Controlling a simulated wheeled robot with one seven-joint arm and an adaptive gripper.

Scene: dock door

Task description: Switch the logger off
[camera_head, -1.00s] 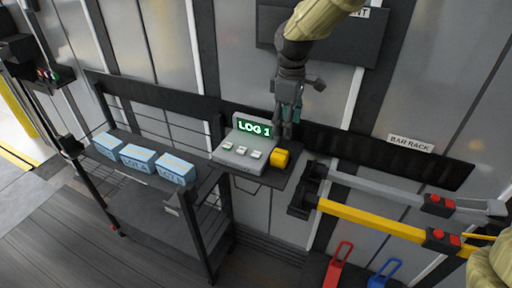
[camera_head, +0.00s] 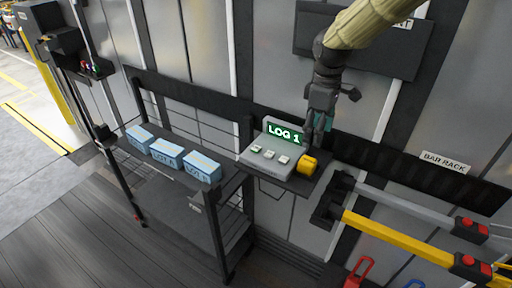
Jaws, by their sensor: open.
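The logger (camera_head: 262,165) is a grey console on a small dark shelf against the wall. Its green screen (camera_head: 284,132) reads "LOG 1" and is lit. Several pale buttons (camera_head: 269,154) sit in a row on its sloped front. A yellow block-like part (camera_head: 308,165) is at its right side; I cannot tell whether it is attached. My gripper (camera_head: 318,135) points down just right of the screen, above and behind the yellow part. Its fingers are open, and the tips are small and partly hard to make out. I see nothing held.
A dark rack with blue lot boxes (camera_head: 166,152) stands left of the logger. On the right, a grey bar (camera_head: 410,207) and a yellow bar (camera_head: 398,238) with red-buttoned ends stick out below the "BAR RACK" sign (camera_head: 445,162). The floor in front is clear.

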